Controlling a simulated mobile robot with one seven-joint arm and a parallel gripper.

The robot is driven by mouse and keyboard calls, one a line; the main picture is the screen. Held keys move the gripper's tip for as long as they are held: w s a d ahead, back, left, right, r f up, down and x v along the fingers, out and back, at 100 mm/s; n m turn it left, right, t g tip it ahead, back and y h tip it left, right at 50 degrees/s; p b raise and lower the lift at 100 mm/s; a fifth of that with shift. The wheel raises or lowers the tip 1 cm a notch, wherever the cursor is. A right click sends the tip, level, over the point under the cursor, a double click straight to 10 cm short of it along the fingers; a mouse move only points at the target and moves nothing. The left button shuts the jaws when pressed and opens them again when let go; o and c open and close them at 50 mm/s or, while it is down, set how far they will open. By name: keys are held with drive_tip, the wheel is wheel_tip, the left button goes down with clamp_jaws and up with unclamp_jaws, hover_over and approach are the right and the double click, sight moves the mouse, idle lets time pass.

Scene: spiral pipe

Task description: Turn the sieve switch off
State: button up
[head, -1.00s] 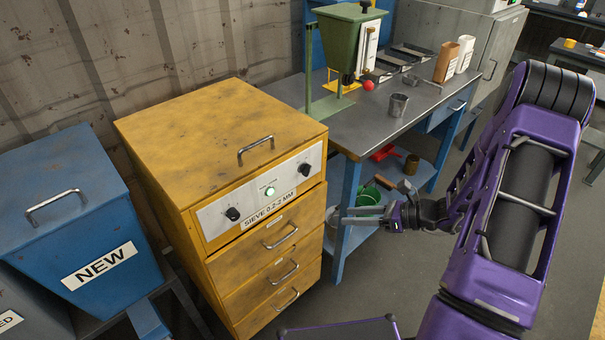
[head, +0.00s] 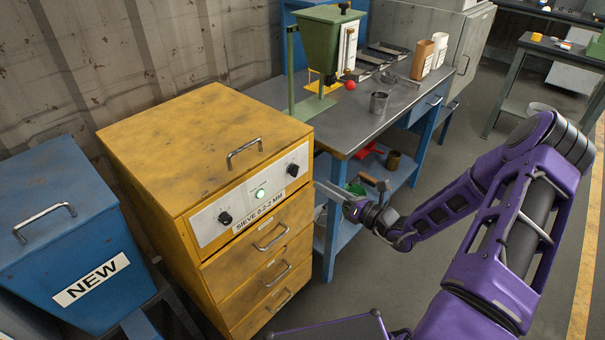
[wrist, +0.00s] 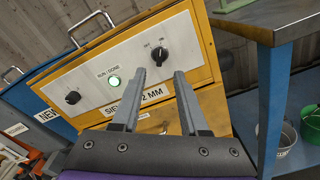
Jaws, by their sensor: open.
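The yellow sieve cabinet (head: 190,150) stands left of centre in the head view, with a pale control panel (head: 250,197) above its drawers. In the wrist view the right knob (wrist: 160,55) sits under small markings that look like OFF and ON. The green button (wrist: 114,82) glows there too. My gripper (wrist: 160,77) is open and empty, its fingers pointing at the panel, apart from the right knob. In the head view it is right of the cabinet.
A blue bin marked NEW (head: 70,225) stands left of the cabinet. A blue workbench (head: 345,132) with a green hopper (head: 328,45) and a metal cup (head: 378,103) stands behind and to the right. Open floor lies in front of the bench.

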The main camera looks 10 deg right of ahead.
sight(298, 171)
drive_tip(key=x, duration=0.9)
clamp_jaws()
